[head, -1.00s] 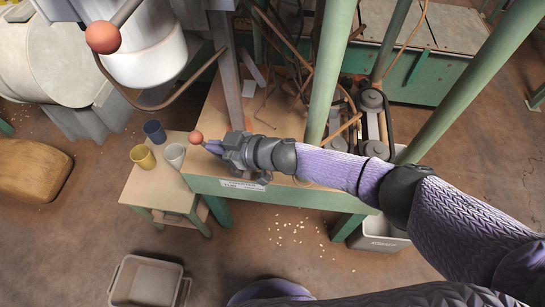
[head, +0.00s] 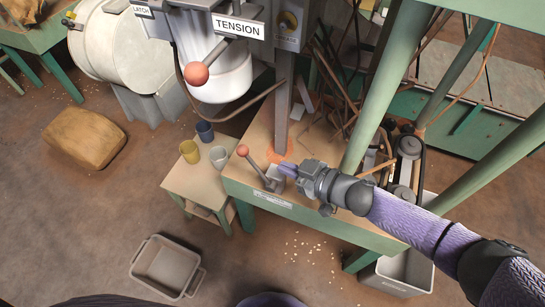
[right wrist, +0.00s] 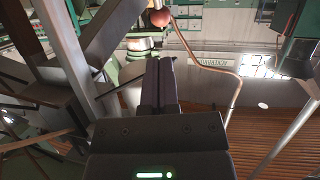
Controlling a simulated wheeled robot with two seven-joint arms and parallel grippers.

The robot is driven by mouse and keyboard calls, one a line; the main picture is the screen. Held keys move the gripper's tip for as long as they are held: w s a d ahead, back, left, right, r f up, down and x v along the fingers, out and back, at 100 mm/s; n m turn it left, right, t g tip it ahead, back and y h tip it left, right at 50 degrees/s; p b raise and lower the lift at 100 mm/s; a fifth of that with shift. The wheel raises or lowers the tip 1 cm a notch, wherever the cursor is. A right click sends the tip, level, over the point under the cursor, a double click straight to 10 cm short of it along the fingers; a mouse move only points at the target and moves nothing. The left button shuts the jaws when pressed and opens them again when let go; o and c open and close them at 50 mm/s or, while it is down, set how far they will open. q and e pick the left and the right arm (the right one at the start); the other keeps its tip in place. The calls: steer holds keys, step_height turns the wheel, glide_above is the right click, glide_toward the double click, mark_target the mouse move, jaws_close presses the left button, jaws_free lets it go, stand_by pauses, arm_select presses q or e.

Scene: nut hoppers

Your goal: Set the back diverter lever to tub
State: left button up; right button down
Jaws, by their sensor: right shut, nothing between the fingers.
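A lever with a red ball knob (head: 242,151) stands on the left end of the wooden bench. Its rod leans left from a grey base block (head: 273,178). A label (head: 273,200) on the bench's front edge is too small to read. My right gripper (head: 286,170) is shut and empty, just right of the lever's rod and close to its base, apart from the knob. In the right wrist view its fingers (right wrist: 158,85) are together; a red ball (right wrist: 160,18) shows beyond them, and I cannot tell which lever it belongs to. My left gripper is not in view.
A second red-ball lever (head: 197,73) hangs by the TENSION sign (head: 238,26), above the bench. A low stand with several cups (head: 189,151) is left of the bench. One grey tub (head: 167,267) is on the floor; another (head: 400,275) is under the bench's right side. Green posts (head: 385,95) rise at right.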

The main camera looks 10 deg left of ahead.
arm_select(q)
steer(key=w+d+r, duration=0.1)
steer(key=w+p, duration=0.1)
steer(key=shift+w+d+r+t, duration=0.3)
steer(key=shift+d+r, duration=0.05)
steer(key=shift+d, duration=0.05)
arm_select(e)
steer(key=v, duration=0.4)
steer(key=shift+r, duration=0.35)
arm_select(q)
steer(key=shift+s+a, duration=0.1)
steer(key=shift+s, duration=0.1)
